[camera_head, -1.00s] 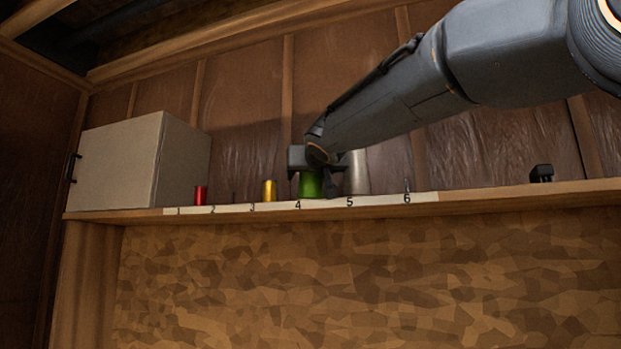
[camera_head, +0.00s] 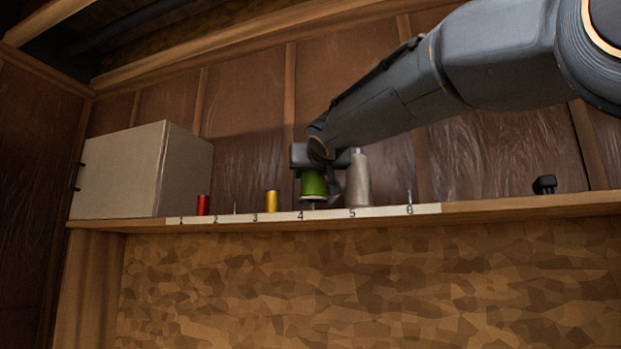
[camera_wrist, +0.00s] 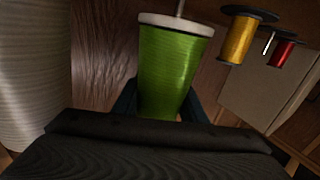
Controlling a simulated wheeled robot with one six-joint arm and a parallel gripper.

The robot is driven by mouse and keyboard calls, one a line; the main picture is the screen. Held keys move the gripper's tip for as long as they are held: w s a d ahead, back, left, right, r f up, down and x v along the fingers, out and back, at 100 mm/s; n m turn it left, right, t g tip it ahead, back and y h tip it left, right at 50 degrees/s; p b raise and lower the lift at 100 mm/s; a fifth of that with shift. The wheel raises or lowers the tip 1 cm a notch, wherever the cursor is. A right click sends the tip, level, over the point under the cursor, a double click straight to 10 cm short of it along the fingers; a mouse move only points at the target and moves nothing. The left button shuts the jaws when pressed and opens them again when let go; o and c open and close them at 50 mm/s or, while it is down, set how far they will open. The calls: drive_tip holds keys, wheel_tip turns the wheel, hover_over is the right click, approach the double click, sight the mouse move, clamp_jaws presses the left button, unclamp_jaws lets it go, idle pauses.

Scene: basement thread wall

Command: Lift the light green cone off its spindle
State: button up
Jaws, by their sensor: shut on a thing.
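The light green cone (camera_head: 313,183) has a white base rim and hangs just above the shelf at label 4. My gripper (camera_head: 318,160) is shut around it from above. The wrist view shows the green cone (camera_wrist: 174,65) between my two dark fingers, with its white base at the top of the picture. A thin metal spindle (camera_wrist: 180,8) shows at the base there. A short bit of spindle (camera_head: 313,206) shows below the cone in the head view. I cannot tell if its tip is still inside the cone.
A pale grey cone (camera_head: 357,180) stands close at right, at label 5. A yellow spool (camera_head: 271,201) and a red spool (camera_head: 203,205) stand to the left. Bare spindles show at 2 and 6 (camera_head: 409,197). A beige box (camera_head: 118,175) fills the shelf's left end.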

wheel_tip(320, 180, up, 15)
drive_tip(key=p, duration=0.2)
idle(0.3)
drive_tip(key=shift+r, duration=0.1)
wheel_tip(320, 180, up, 4)
drive_tip(key=p, duration=0.5)
